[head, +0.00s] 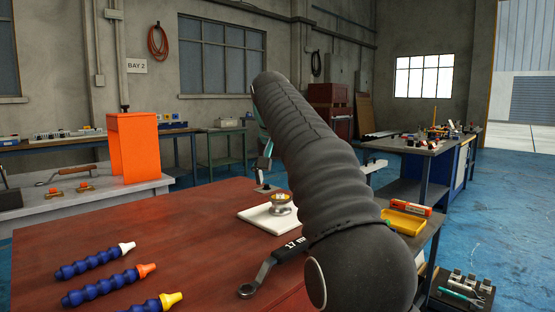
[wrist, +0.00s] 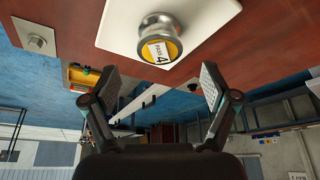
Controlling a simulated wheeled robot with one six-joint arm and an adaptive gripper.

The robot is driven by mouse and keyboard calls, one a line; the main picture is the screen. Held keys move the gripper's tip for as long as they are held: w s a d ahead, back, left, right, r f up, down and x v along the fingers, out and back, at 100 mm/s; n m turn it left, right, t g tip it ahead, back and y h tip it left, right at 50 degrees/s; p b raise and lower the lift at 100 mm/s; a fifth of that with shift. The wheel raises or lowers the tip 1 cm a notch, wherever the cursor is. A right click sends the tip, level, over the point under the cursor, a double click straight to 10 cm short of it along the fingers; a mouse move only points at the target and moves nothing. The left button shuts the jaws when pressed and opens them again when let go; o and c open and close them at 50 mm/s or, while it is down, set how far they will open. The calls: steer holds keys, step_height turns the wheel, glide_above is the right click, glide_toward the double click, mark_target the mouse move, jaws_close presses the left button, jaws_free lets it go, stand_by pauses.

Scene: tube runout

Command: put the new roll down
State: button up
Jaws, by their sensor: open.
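A silver metal roll (head: 281,205) with a yellow end face stands on a white pad (head: 257,219) on the red-brown table. In the wrist view the roll (wrist: 150,24) carries a label that seems to read "PASS 4", and the pad (wrist: 112,22) shows around it. My gripper (wrist: 162,88) is open and empty. Its two fingers are spread apart, with the roll beyond the fingertips and touching neither. In the head view my gripper (head: 265,160) is partly hidden behind my arm, above and left of the roll.
A wrench (head: 262,274) tagged "17" lies at the front. Several blue segmented hoses (head: 98,284) lie at left. An orange stand (head: 133,147) is on the grey bench behind. A yellow tray (head: 404,222) is at right.

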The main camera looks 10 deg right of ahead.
steer(key=v, duration=0.6)
steer(key=shift+s, duration=0.1)
stand_by(0.3)
